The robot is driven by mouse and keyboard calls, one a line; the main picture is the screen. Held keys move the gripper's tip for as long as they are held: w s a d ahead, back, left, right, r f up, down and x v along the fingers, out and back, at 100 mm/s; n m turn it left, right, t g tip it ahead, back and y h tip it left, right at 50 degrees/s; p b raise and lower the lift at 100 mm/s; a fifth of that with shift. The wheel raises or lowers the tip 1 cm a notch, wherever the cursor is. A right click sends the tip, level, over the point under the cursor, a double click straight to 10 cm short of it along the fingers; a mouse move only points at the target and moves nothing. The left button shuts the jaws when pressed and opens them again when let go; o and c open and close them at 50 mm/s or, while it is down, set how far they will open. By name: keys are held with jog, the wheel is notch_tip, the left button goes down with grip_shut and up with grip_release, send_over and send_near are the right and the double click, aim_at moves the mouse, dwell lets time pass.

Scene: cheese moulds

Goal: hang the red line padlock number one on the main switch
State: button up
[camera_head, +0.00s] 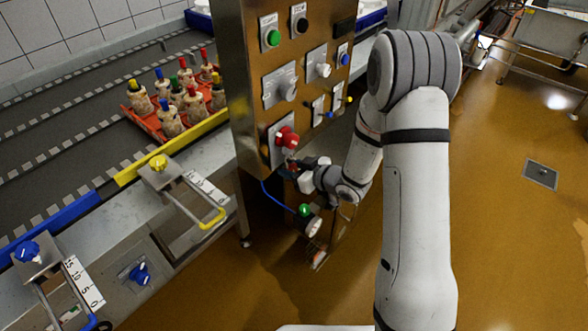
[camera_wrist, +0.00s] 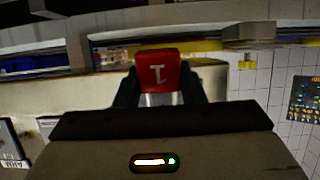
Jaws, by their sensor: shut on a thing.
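The red padlock (camera_wrist: 158,72) with a white number 1 is between the two dark fingers of my gripper (camera_wrist: 160,92) in the wrist view. Its lower part is pale metal. In the head view my gripper (camera_head: 297,168) is just below the red main switch (camera_head: 287,138) on the steel control cabinet. The fingers are shut on the padlock, which is mostly hidden there. Whether the padlock touches the switch cannot be told.
The cabinet (camera_head: 262,98) carries a green button (camera_head: 273,38), a black button and several switches. A conveyor with an orange tray (camera_head: 146,122) of coloured-cap moulds runs on the left.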

dwell(0.4)
jog(key=o, duration=1.1)
jog(key=shift+o, duration=0.2)
jog(key=shift+d, duration=0.1)
jog(key=s+d+r+m+h+p, duration=0.1)
jog(key=s+d+r+m+h, duration=0.3)
jog(key=d+r, duration=0.4)
jog(key=s+d+r+m+h+p, duration=0.25)
jog(key=d+r+h, duration=0.45)
jog(key=d, duration=0.4)
jog(key=s+r+m+g, duration=0.2)
jog(key=s+r+g, duration=0.1)
jog(key=s, duration=0.7)
jog(key=s+a+r+m+g+p, duration=0.1)
jog(key=s+r, duration=0.3)
jog(key=s, duration=0.6)
jog(key=shift+a+m+g, duration=0.25)
jog(key=shift+m+g, duration=0.2)
jog(key=shift+g, duration=0.45)
jog(key=shift+s+r, duration=0.1)
